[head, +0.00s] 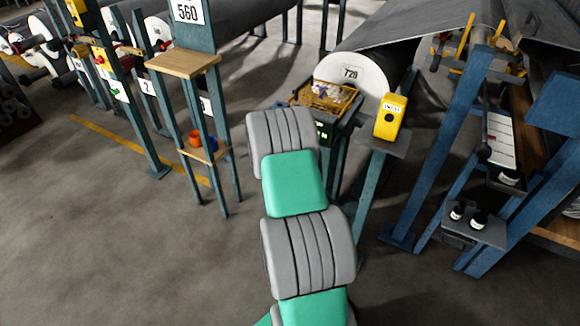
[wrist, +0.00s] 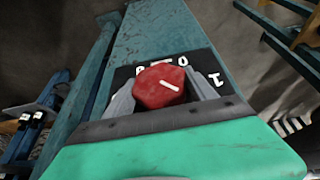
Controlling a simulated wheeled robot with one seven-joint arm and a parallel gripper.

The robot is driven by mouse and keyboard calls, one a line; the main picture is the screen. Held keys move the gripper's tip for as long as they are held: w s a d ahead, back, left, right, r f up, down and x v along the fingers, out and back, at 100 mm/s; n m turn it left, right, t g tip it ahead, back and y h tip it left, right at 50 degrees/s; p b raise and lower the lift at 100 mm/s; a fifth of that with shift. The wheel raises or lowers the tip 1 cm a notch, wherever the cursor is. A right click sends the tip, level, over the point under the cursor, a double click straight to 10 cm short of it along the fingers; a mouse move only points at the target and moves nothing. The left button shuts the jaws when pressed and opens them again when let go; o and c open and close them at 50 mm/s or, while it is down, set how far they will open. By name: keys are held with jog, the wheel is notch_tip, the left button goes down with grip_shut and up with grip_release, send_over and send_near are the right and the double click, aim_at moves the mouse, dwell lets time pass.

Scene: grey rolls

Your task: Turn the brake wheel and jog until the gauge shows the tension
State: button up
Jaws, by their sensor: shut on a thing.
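In the wrist view, my gripper (wrist: 165,91) has its two grey fingers on either side of a red faceted knob (wrist: 152,87) and is shut on it. A white line on the knob slants up to the right. The knob sits on a black plate (wrist: 124,76) with white marks, among them 0 and I, on a worn teal post. In the head view my arm hides the gripper and knob. A yellow box (head: 391,117) with a small label and dark button stands right of my arm. I cannot make out a brake wheel or gauge reading.
A tray of brass-coloured parts (head: 325,97) stands beside a large grey roll marked 720 (head: 350,73). A blue frame (head: 450,140) with a white panel (head: 501,139) is at right. A wooden-shelved stand (head: 184,64) is at left. The floor at lower left is clear.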

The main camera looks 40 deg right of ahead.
jog(key=shift+n+g+h+p, duration=0.3)
jog(key=shift+g+h, duration=0.2)
jog(key=shift+g, duration=0.5)
jog(key=o, duration=1.4)
jog(key=p+v, duration=0.1)
jog(key=v, duration=0.6)
jog(key=shift+w+a+r, duration=0.15)
jog(key=shift+a+r, duration=0.05)
jog(key=shift+r, duration=0.15)
